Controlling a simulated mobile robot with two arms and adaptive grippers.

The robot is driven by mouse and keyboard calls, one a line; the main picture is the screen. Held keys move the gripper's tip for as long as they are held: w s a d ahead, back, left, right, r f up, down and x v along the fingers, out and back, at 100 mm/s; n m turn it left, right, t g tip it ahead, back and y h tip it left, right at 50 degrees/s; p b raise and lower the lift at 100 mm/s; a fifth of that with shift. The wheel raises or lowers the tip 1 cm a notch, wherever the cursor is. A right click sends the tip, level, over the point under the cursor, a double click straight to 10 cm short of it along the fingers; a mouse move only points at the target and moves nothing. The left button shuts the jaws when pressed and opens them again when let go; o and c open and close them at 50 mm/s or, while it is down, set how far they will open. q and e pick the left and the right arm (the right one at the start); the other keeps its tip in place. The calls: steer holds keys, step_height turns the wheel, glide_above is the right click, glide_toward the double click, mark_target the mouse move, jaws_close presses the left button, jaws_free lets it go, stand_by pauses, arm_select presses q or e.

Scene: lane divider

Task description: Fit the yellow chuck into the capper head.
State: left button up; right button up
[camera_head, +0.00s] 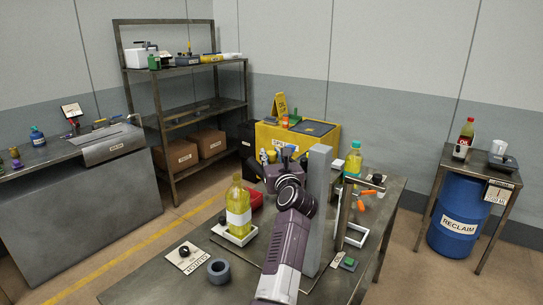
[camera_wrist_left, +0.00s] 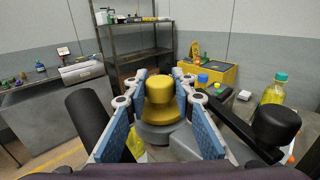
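The yellow chuck (camera_wrist_left: 159,91) stands upright between the blue-padded fingers of my left gripper (camera_wrist_left: 162,108) in the left wrist view. Its wide lower part fills the gap between the far ends of the pads, so the gripper looks shut on it. A grey round part (camera_wrist_left: 156,132) shows just below it. In the head view my left gripper (camera_head: 283,167) is above the table, close to the left of a tall grey post (camera_head: 318,210). The arm hides the chuck there, and I cannot make out the capper head. My right gripper is not in view.
A bottle of yellow liquid (camera_head: 238,205) stands on a white base left of my arm. A grey ring (camera_head: 219,270) lies at the table's front left. A white frame (camera_head: 354,238) and a green-capped bottle (camera_head: 353,160) are right of the post. A yellow bin (camera_head: 322,140) stands behind.

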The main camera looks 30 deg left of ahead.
arm_select(q)
steer(key=o, duration=0.4)
steer(key=shift+w+f, duration=0.1)
steer(key=shift+f, duration=0.05)
steer(key=shift+a, duration=0.1)
steer(key=shift+r, duration=0.2)
steer(key=r, duration=0.9)
steer(key=shift+d+r, duration=0.2)
steer(key=shift+r, duration=0.15)
